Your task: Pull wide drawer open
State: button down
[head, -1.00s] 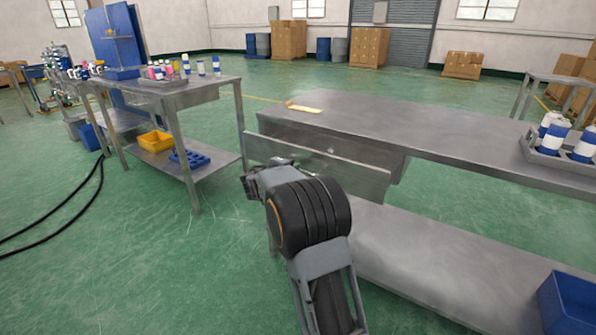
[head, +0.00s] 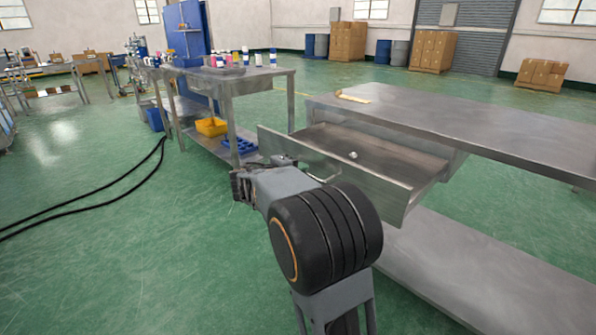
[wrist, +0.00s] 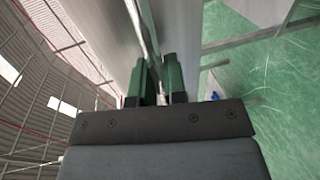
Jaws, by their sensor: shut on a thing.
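The wide drawer (head: 400,165) is a grey metal drawer under the tabletop of the metal workbench (head: 470,120). It stands pulled out, and its inside floor shows in the head view. Its front panel (head: 385,195) faces my arm. A bar handle (head: 328,172) on that front is partly hidden by my arm. In the wrist view, my gripper (wrist: 158,84) has its two green fingers on either side of a thin metal bar (wrist: 152,40), shut on it. The fingertips are mostly hidden in the head view.
A small round silver thing (head: 353,155) lies in the drawer. A lower shelf (head: 470,270) runs beneath the workbench. Another table (head: 265,75) with bottles and a yellow bin (head: 211,127) stands at the left. Green floor is clear at front left; black cables (head: 100,205) lie there.

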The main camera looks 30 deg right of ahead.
dwell(0.3)
jog(key=c, duration=1.2)
grip_release()
jog(key=shift+a, duration=0.1)
jog(key=p+v, duration=0.3)
jog(key=v, duration=1)
jog(key=shift+a, duration=0.4)
jog(key=shift+r, duration=0.1)
jog(key=s+a+r+m+y+p, duration=0.1)
jog(key=s+a+r+y+p, duration=0.3)
jog(key=p, duration=1.2)
jog(key=s+a+r+m+y+p, duration=0.1)
jog(key=s+a+r+y+p, duration=0.4)
jog(key=s+r+y+p, duration=0.6)
notch_tip(320, 180, up, 6)
jog(key=s+p, duration=0.2)
jog(key=p, duration=0.2)
jog(key=shift+s+t+p, duration=0.15)
jog(key=shift+t+p, duration=0.2)
jog(key=shift+t, duration=0.05)
